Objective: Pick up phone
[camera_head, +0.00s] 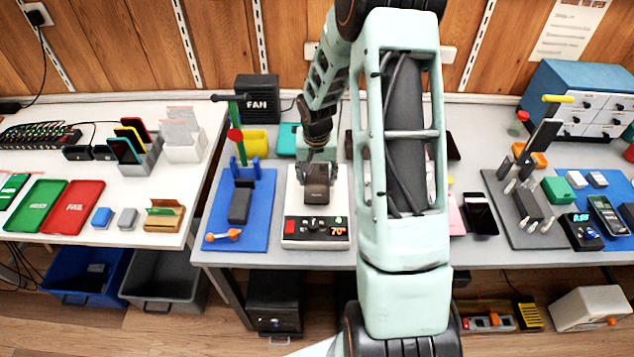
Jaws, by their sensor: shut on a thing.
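My gripper (317,164) reaches down over the white heating plate (341,200) at the middle of the bench. It is shut on a dark brownish block-like thing (316,191), which may be a phone seen at an angle. My gripper partly hides its upper end, and I cannot tell whether it touches the plate. Other phones are in view: a black one (481,213) lies on the right bench, and an upright one (124,151) stands in a grey rack at left.
My arm hides part of the bench at centre right. A blue mat (262,236) with a green-posted stand is left of the plate. A grey fixture mat (540,236) and a drawer cabinet (580,88) are at right. Green and red trays (74,208) lie on the left table.

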